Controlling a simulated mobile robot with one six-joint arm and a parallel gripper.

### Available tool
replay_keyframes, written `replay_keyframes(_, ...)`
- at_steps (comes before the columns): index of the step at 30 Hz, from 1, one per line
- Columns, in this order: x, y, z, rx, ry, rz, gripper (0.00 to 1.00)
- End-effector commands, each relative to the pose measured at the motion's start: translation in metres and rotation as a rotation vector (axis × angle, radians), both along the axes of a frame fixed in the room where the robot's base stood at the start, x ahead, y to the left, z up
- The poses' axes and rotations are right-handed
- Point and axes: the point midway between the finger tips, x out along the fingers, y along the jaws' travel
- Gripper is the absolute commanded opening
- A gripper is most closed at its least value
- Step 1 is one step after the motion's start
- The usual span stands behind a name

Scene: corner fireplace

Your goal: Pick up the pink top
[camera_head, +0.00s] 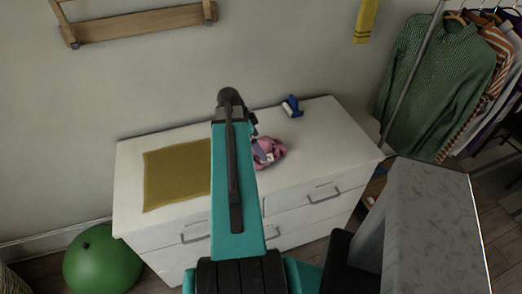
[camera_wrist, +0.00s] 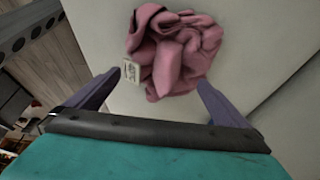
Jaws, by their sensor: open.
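The pink top (camera_head: 268,152) lies crumpled on the white dresser (camera_head: 330,130), right of my arm in the head view, which hides part of it. In the wrist view the pink top (camera_wrist: 178,48) is a bunched heap with a small pale printed tag on its left side. My gripper (camera_wrist: 155,92) is open, its two purple fingers spread apart at the near side of the heap. Nothing is between the fingers except the near edge of the cloth's area; I cannot tell whether they touch it.
A mustard cloth (camera_head: 178,174) lies on the dresser's left part. A blue and white object (camera_head: 292,106) sits at its back edge. A green ball (camera_head: 102,262) is on the floor at left. Clothes hang on a rack (camera_head: 410,75) at right, behind a grey block (camera_head: 425,230).

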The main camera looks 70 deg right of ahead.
Motion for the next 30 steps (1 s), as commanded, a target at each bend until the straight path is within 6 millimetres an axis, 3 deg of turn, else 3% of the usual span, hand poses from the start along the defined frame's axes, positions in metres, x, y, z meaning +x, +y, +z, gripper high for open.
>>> replay_keyframes(12, -0.008, -0.006, -0.024, 0.001, 0.001, 0.0, 1.0)
replay_keyframes(30, -0.008, -0.006, -0.026, 0.001, 0.0, 0.002, 1.0)
